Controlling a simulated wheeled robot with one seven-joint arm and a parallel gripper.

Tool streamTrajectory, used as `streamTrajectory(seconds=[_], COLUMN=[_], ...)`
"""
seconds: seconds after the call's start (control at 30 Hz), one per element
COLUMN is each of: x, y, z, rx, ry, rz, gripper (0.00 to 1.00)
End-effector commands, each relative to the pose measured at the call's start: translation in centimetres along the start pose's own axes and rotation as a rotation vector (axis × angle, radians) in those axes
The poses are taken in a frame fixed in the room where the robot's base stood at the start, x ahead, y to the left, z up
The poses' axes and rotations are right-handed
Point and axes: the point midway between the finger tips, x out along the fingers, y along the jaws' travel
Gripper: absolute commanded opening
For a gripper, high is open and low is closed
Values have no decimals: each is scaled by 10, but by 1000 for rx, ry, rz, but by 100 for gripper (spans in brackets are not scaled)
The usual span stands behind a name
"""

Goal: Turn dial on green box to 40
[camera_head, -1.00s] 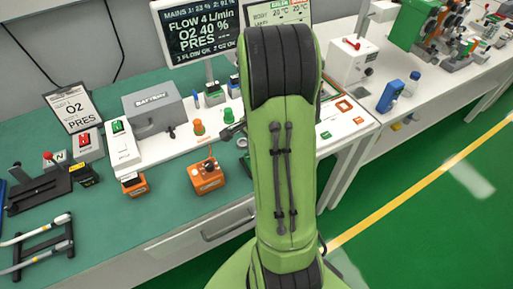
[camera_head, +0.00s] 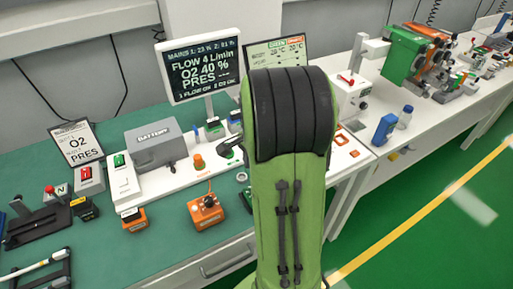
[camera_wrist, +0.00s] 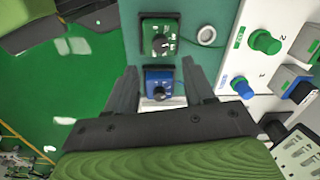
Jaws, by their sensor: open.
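The green box (camera_wrist: 170,29) lies at the top middle of the wrist view. Its round dark dial (camera_wrist: 160,43) faces the camera, and its setting is too small to read. My gripper (camera_wrist: 159,65) is open and empty, its two dark fingers apart. In that view the green box shows just beyond the fingertips, and a blue box (camera_wrist: 151,76) with a similar dial shows between the fingers. No contact with either box is visible. In the head view, a sliver of a green box (camera_head: 246,199) shows beside my arm, which hides most of it.
An orange box (camera_head: 205,215) with a dial stands on the teal bench, left of my arm. A metal ring (camera_wrist: 206,35) lies beside the green box. Green (camera_wrist: 265,42) and blue (camera_wrist: 242,88) knobs stand on a white panel at right. A monitor (camera_head: 200,69) reads O2 40 %.

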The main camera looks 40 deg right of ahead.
Motion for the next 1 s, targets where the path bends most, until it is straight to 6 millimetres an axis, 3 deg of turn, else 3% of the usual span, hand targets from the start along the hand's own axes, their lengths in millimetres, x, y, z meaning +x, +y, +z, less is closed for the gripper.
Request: streamTrajectory(seconds=[0.03,0.1,0.3,0.9,1.0], x=[-19,-37,-71,-74,-80], y=[-1,-1,-1,0,0], z=[0,0,0,0,10], rx=[0,-1,-1,-1,-55], ry=[3,2,1,-1,4], rz=[-5,-4,-2,1,-15], gripper=[53,53,53,53,53])
